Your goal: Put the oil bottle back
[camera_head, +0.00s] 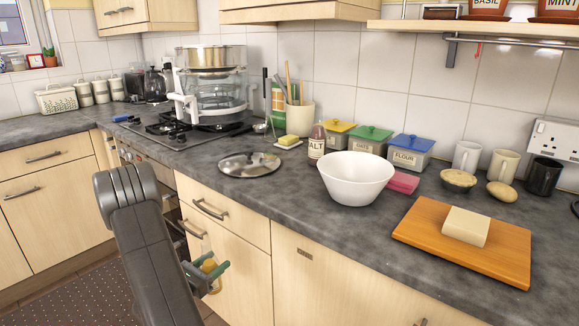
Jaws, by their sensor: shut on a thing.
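My gripper (208,274) is low in front of the cupboard doors, below the worktop edge, and partly hidden behind my grey arm. It is shut on a small yellowish thing (208,265), which looks like part of the oil bottle. No other oil bottle shows on the worktop.
The grey worktop (285,190) holds a steel lid (250,164), a white bowl (356,178), a salt bottle (317,142), lidded tins and a wooden board (480,262) with a pale block. A hob (165,128) carries a glass steamer. Bare worktop lies in front of the bowl.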

